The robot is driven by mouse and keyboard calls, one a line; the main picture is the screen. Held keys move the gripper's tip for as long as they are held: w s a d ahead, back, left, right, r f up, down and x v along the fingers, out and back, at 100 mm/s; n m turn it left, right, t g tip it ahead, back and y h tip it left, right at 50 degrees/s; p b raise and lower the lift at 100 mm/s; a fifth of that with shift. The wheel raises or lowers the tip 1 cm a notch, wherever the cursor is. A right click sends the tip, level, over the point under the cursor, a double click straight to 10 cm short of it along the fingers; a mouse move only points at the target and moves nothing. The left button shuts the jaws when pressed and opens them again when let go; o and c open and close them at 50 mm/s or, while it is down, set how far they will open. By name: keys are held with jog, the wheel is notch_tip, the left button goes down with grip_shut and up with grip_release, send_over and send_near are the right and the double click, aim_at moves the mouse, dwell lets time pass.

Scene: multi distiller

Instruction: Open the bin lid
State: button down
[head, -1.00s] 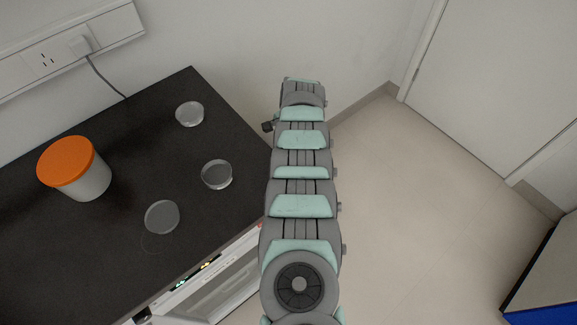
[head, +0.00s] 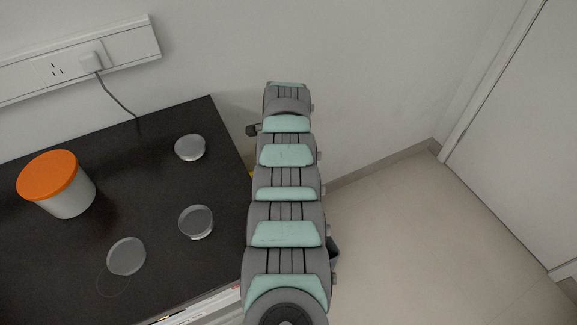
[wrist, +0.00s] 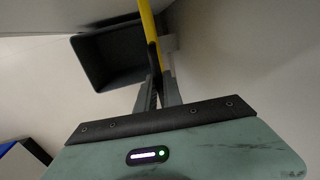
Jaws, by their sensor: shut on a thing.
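In the wrist view, my gripper (wrist: 157,82) is shut on the yellow lid (wrist: 150,25), which shows nearly edge-on as a narrow strip. The dark grey bin (wrist: 108,55) is just left of and beyond the fingers. Its hollow inside shows, with the lid along its right side rather than across the opening. The exact grip point is hard to see between the dark fingers. In the head view, my arm hides my gripper and most of the lid; a small yellow bit (head: 251,175) shows at its left edge.
A black counter (head: 70,265) is left of my arm, with an orange-capped white jar (head: 57,183) and several clear discs (head: 196,222). A wall socket (head: 75,67) with a plugged cord is behind. The pale floor (head: 420,260) at right is clear up to the door (head: 520,130).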

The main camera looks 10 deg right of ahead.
jog(key=shift+w+b, duration=0.3)
jog(key=shift+b, duration=0.3)
jog(key=shift+r, duration=0.2)
jog(key=c, duration=1.5)
grip_release()
jog(key=shift+w, duration=0.1)
